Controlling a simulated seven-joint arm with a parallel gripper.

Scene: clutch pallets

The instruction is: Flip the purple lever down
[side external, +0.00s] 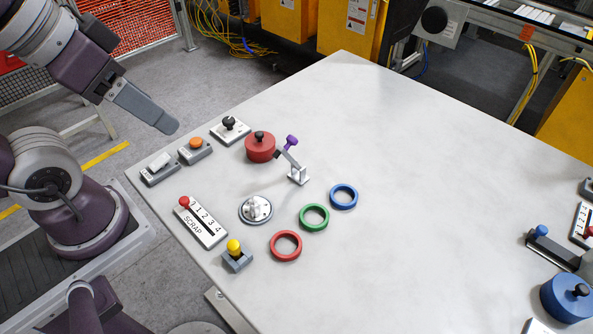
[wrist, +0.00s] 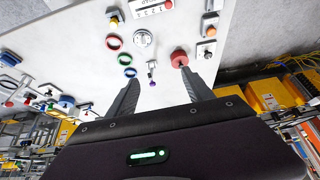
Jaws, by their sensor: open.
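The purple lever has a purple knob (side external: 292,141) on a dark arm that rises at a tilt, up and to the left, from a small pale bracket (side external: 298,176) on the table. The knob stands raised beside the red cylinder. In the wrist view the purple knob (wrist: 152,84) appears between my two fingers, at a distance from them. My gripper (side external: 170,127) is off the table's left edge in the side view, high and well apart from the lever. It is open and empty, and its two fingers (wrist: 159,75) show in the wrist view.
A red cylinder (side external: 260,149) with a black knob stands close left of the lever. Blue (side external: 343,197), green (side external: 314,217) and red (side external: 286,245) rings lie nearby. A round metal fixture (side external: 256,209), a SCRAP slider (side external: 203,222) and several switches line the left side. The table's middle is clear.

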